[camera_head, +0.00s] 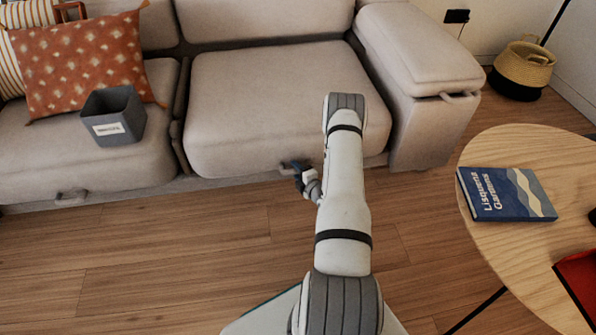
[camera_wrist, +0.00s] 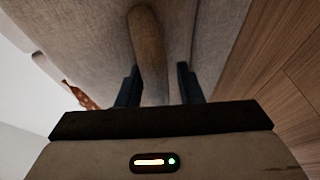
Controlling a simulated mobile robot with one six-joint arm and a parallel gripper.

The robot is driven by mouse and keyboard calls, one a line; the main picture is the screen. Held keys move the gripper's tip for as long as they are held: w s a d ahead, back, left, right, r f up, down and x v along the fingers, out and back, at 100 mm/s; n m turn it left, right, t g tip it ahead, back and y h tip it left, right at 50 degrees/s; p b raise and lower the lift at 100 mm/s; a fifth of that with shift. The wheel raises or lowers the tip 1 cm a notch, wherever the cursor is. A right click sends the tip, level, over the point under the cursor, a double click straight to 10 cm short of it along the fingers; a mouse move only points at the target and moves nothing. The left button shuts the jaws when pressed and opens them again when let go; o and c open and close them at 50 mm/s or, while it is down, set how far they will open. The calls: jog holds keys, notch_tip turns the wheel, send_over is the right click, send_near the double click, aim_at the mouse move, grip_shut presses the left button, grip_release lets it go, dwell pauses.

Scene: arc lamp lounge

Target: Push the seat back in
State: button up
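The beige sofa has two seats in view, a right seat (camera_head: 270,105) and a left seat (camera_head: 60,155). My gripper (camera_head: 300,178) is low at the front of the right seat, beside its handle (camera_head: 287,167). In the wrist view the handle (camera_wrist: 148,45) is a rounded bar that runs down between the two dark fingers of my gripper (camera_wrist: 158,85). The fingers stand apart, with a gap between the bar and the right finger. Contact with the left finger cannot be told. My forearm hides part of the right seat's front.
A grey bin (camera_head: 115,125) and an orange cushion (camera_head: 85,60) sit on the left seat. A round wooden table (camera_head: 500,250) with a blue book (camera_head: 505,193) stands at right. A basket (camera_head: 520,70) is at the back right. The wood floor before the sofa is clear at left.

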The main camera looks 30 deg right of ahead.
jog(key=shift+r, duration=0.35)
jog(key=s+p, duration=0.2)
jog(key=s, duration=0.5)
jog(key=shift+s+d+r+p, duration=0.15)
jog(key=shift+s+r+p, duration=0.15)
jog(key=shift+s+r, duration=0.1)
